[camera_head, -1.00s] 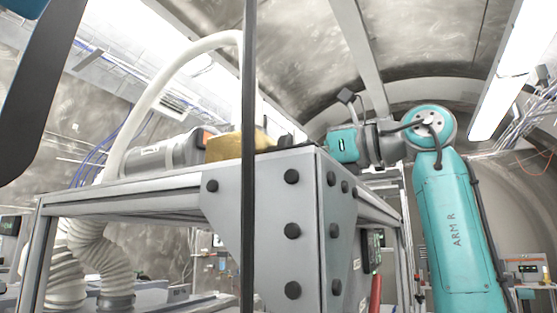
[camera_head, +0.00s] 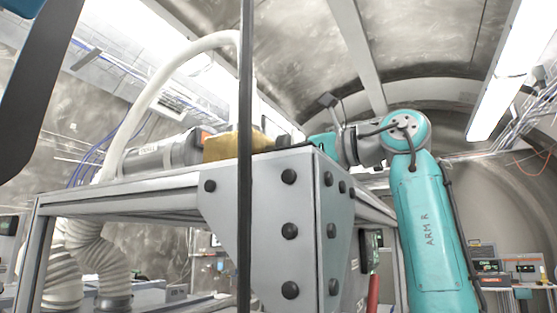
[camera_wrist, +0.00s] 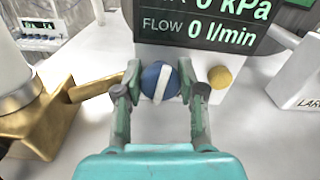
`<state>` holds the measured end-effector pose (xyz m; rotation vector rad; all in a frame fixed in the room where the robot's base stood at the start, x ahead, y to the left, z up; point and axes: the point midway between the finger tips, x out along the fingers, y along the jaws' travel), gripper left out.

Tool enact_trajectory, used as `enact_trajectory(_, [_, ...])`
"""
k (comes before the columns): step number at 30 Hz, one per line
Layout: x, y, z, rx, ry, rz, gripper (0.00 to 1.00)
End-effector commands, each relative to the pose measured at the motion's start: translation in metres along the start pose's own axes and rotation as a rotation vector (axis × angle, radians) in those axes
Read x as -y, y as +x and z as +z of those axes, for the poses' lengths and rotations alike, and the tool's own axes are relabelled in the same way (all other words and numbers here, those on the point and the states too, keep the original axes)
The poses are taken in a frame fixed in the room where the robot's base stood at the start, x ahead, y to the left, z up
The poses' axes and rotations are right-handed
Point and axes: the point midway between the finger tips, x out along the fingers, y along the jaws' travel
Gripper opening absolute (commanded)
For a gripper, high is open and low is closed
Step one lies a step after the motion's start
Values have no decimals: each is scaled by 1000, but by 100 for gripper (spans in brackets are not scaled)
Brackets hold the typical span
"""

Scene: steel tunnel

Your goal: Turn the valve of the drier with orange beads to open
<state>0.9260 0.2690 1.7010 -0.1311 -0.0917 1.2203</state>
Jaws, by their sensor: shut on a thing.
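In the wrist view my gripper (camera_wrist: 160,88) is shut on a round blue knob (camera_wrist: 155,72) with a white stripe across it; one finger lies on each side. The knob sits in front of a grey display box. In the head view my gripper's teal body (camera_head: 322,142) shows above the corner of the frame, and its fingertips and the knob cannot be made out. A grey cylinder (camera_head: 170,151) with an orange patch at its end lies on the frame top. I cannot make out any orange beads.
A yellow knob (camera_wrist: 219,77) is close to the right finger. A brass fitting (camera_wrist: 45,122) stands at the left. The display (camera_wrist: 200,25) reads flow 0 l/min. A dark vertical post (camera_head: 245,200) crosses the head view.

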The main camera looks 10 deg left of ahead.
Motion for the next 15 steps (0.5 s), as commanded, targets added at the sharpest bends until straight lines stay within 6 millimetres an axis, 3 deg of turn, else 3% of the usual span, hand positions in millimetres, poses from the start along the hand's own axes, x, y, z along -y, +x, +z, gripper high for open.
enact_trajectory(7, [0,0,0,0,-116,0,4])
enact_trajectory(15, [0,0,0,0,-128,-1,5])
